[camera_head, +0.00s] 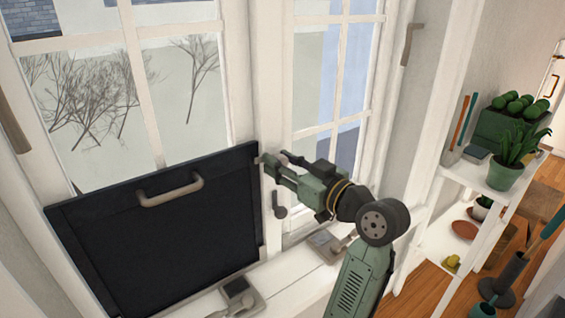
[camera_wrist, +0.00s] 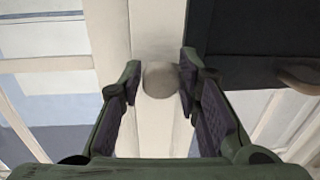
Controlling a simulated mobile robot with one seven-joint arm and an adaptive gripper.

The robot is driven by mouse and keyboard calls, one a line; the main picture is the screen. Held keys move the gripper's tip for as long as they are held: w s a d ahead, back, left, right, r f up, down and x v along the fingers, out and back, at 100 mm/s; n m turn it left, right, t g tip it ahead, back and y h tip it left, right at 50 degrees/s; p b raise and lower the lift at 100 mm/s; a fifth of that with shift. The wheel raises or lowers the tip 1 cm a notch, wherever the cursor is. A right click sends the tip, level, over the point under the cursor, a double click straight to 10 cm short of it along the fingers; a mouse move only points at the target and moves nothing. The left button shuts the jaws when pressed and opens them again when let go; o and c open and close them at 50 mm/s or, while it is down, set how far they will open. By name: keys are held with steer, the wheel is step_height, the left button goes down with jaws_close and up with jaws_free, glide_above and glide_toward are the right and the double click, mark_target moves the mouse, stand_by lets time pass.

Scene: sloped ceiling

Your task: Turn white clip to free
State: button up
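The white clip (camera_wrist: 160,80) shows in the wrist view as a rounded pale piece on the white window post. In the head view it is mostly hidden at my fingertips, by the upper right corner of a dark panel (camera_head: 160,240). The panel stands in front of the window and has a beige handle (camera_head: 171,190); it also shows at upper right in the wrist view (camera_wrist: 265,40). My gripper (camera_head: 273,159) is open at the post. In the wrist view its fingers (camera_wrist: 160,72) are apart, one on each side of the clip. I cannot tell whether either touches it.
A grey window latch (camera_head: 279,206) sits on the post just below my gripper. Grey devices rest on the sill, one below the panel (camera_head: 238,298) and one behind my arm (camera_head: 325,243). A white shelf (camera_head: 470,180) with potted plants stands at right.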

jaws_close()
steer(key=shift+m, duration=0.3)
steer(key=m+p, duration=0.2)
steer(key=m, duration=0.2)
steer(key=shift+t, duration=0.3)
steer(key=m+p, duration=0.3)
steer(key=m, duration=0.1)
steer(key=shift+r+m+t, duration=0.1)
steer(key=shift+m+t, duration=0.2)
steer(key=shift+m, duration=0.1)
steer(key=m+p, duration=0.3)
steer(key=m, duration=0.1)
steer(key=shift+m+t+p, duration=0.3)
steer(key=shift+m+p, duration=0.05)
steer(key=shift+m, duration=0.05)
steer(key=shift+m+h+p, duration=0.3)
steer(key=shift+m+p, duration=0.75)
steer(key=shift+m, duration=0.65)
